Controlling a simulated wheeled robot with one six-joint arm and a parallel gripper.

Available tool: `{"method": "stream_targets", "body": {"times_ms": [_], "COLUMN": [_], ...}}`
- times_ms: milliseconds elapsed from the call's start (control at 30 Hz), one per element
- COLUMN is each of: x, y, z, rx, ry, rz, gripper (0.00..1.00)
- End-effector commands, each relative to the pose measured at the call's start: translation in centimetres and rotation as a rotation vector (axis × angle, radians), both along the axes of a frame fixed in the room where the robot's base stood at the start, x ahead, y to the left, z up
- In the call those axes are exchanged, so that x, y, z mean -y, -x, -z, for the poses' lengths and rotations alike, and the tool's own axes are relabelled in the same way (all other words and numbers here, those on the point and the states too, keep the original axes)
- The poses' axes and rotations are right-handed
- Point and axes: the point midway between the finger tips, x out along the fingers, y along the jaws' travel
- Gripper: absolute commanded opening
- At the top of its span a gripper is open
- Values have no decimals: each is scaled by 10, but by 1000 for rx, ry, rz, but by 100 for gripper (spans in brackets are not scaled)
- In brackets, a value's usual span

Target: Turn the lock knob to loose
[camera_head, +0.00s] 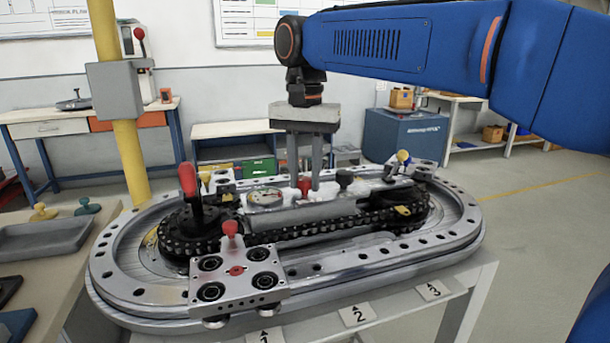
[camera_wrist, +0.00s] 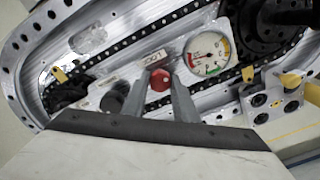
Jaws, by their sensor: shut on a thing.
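A red knob (camera_head: 304,186) stands on the grey central housing of the ring track, right of the round gauge (camera_head: 266,198). I take it to be the lock knob. My gripper (camera_head: 305,178) points down, with its fingers around the red knob and shut on it. In the wrist view the red knob (camera_wrist: 160,80) sits between the two fingertips (camera_wrist: 160,68). A small label (camera_wrist: 152,58) lies beside it, too small to read surely. A black knob (camera_head: 344,178) stands apart to the right, outside the fingers; it also shows in the wrist view (camera_wrist: 115,97).
A chain (camera_head: 330,223) loops around the housing. A red-handled lever (camera_head: 188,180) rises at the left. A carriage plate (camera_head: 236,272) with a red-topped pin (camera_head: 230,230) sits on the front rail. A yellow post (camera_head: 130,150) stands behind left. A grey tray (camera_head: 45,237) lies at far left.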

Motion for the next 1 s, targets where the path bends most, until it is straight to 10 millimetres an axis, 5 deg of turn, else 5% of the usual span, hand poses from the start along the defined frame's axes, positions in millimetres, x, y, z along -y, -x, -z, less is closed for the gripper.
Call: {"method": "stream_targets", "body": {"times_ms": [1000], "x": [-1], "y": [0], "z": [0], "rx": [1], "ry": [-1], "rz": [-954], "gripper": [4]}}
